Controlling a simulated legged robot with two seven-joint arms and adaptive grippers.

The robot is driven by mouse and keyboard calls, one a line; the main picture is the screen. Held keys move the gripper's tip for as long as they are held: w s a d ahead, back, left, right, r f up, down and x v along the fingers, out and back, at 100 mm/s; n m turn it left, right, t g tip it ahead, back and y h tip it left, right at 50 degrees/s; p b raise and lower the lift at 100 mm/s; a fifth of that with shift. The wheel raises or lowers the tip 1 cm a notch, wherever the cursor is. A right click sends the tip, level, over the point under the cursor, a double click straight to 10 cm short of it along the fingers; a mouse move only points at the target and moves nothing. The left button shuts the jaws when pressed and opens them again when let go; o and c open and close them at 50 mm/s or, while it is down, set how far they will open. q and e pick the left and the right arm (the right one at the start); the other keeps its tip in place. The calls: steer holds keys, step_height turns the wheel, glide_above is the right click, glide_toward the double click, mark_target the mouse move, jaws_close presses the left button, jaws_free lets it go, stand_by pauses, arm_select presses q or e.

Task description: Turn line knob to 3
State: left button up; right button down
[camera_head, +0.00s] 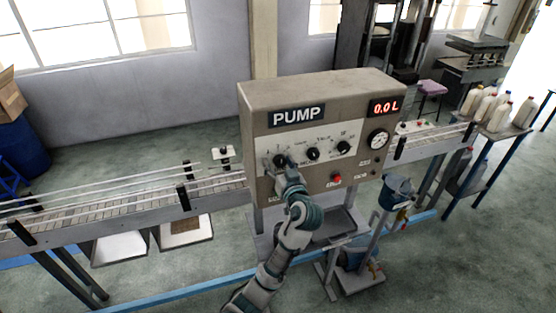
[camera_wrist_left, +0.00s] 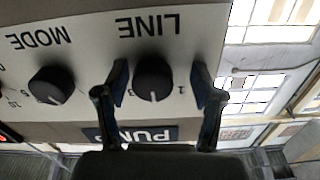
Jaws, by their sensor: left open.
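The pump box (camera_head: 330,100) shows in the head view with a row of dark knobs on its cream panel. The black LINE knob (camera_head: 281,160) is the leftmost, partly covered by my left gripper (camera_head: 279,167). In the left wrist view, upside down, the LINE knob (camera_wrist_left: 153,78) sits between the two open fingers of my left gripper (camera_wrist_left: 160,85), with gaps on both sides. Its white pointer line points down in that picture, between the marks 1 and 3. My right gripper is not in view.
The MODE knob (camera_wrist_left: 51,85) is beside the LINE knob, and it also shows in the head view (camera_head: 313,154). A red button (camera_head: 337,178), a gauge (camera_head: 378,139) and a display reading 0.0 L (camera_head: 385,107) are on the panel.

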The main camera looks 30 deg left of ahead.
arm_select(q)
steer(key=shift+w, duration=0.15)
steer(key=shift+d+r, duration=0.1)
steer(key=shift+d, duration=0.2)
steer(key=shift+d+r, duration=0.1)
steer(key=shift+d, duration=0.6)
steer(key=c, duration=0.4)
steer(key=shift+r, duration=0.1)
steer(key=c, duration=0.4)
steer(key=shift+s+a, duration=0.2)
steer(key=shift+s, duration=0.05)
steer(key=c, duration=0.4)
steer(key=shift+o, duration=0.3)
steer(key=shift+a, duration=0.2)
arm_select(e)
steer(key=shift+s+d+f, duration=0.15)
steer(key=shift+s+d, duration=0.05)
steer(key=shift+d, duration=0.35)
